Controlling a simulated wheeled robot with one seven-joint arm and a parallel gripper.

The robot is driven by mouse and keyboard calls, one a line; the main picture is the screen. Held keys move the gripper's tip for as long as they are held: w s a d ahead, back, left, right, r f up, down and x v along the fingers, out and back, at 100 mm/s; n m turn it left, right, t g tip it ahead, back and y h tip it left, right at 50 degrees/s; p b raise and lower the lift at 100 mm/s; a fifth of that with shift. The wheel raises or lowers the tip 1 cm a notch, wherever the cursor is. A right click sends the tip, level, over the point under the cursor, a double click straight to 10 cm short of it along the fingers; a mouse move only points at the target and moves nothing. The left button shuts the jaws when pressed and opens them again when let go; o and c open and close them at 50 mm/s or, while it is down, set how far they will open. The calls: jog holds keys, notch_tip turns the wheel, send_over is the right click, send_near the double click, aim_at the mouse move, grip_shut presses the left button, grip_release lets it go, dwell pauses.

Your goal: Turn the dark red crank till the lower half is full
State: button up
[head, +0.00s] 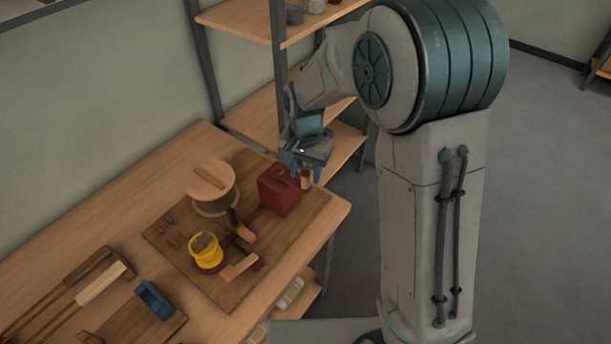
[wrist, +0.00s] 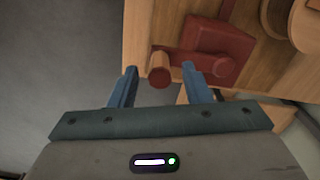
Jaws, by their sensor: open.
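The dark red crank shows as a dark red box (head: 280,188) near the right end of the bench, with a wooden handle knob (head: 306,180) on its right side. In the wrist view the box (wrist: 218,48) is at the upper right and its knob (wrist: 159,69) hangs on a red arm (wrist: 178,58). My gripper (wrist: 160,78) is open and empty, its blue fingers on either side of the knob's place in the picture. I cannot tell whether they touch it. In the head view my gripper (head: 308,160) is just above the knob. A yellow ringed piece (head: 206,251) stands on the board; its fill is unclear.
A wooden board (head: 180,262) carries the parts on the bench (head: 120,188). A round drum with a wooden lid (head: 210,180) stands behind the yellow piece. A blue plane-like tool (head: 153,299) lies at the front left. Shelves (head: 245,120) stand beyond the bench.

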jog(key=shift+f, duration=1.45)
grip_shut()
jog(key=shift+w, duration=0.1)
